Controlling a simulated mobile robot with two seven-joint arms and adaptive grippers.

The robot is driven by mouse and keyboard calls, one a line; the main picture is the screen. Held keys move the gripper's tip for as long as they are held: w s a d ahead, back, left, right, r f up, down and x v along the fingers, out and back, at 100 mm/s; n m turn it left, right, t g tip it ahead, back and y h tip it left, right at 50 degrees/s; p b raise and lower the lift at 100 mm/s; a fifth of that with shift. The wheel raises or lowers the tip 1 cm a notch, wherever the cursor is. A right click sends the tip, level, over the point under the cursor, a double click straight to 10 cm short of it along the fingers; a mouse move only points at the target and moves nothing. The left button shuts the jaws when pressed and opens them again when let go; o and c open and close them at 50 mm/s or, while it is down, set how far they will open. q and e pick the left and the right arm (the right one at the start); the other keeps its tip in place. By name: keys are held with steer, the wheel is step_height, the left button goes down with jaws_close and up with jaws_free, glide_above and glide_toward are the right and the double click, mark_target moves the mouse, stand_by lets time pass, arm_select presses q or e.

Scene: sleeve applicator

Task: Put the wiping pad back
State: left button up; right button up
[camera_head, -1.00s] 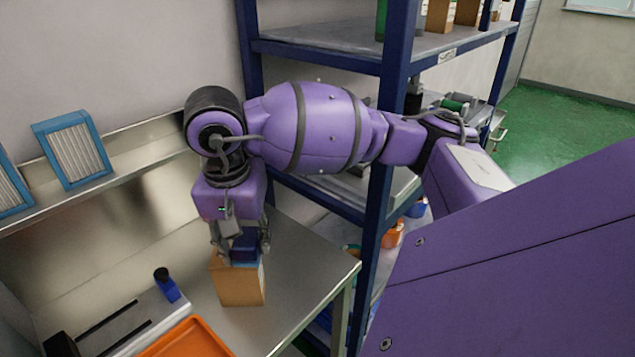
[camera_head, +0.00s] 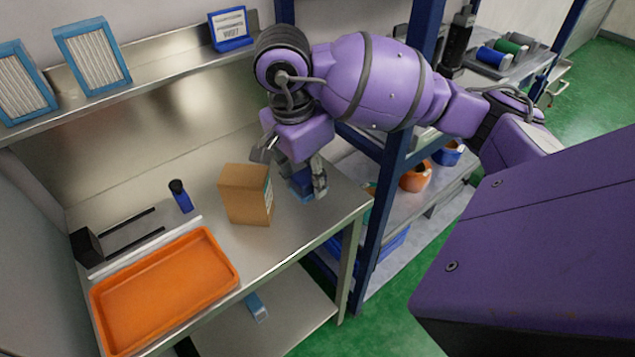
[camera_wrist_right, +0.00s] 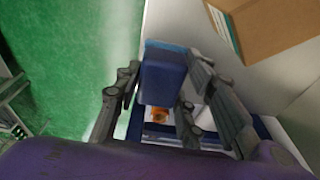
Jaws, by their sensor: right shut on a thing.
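The wiping pad appears to be the blue block (camera_head: 301,184) in my right gripper (camera_head: 293,176). In the right wrist view the pad (camera_wrist_right: 163,75) sits between the fingers of the right gripper (camera_wrist_right: 165,85), which are shut on it. In the head view the gripper points down over the steel bench, right of a brown cardboard box (camera_head: 245,194) and apart from it. The fingers partly hide the pad, and I cannot tell whether it touches the bench. The box also shows in the wrist view (camera_wrist_right: 270,25). My left gripper is not in view.
An orange tray (camera_head: 165,290) lies on the bench (camera_head: 215,243) at front left, near a small blue bottle (camera_head: 181,196) and a black-railed fixture (camera_head: 120,235). A blue-posted rack (camera_head: 375,235) stands right of the bench. Framed filters (camera_head: 92,55) line the ledge behind.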

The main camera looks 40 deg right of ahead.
steer(key=w+d+f, duration=0.6)
steer(key=f, duration=0.1)
steer(key=shift+w+d+f, duration=0.1)
steer(key=shift+f, duration=0.15)
steer(key=shift+w+d+f, duration=0.1)
steer(key=shift+w+f, duration=0.05)
steer(key=shift+f, duration=1.5)
steer(key=shift+f, duration=0.15)
steer(key=o, duration=1.3)
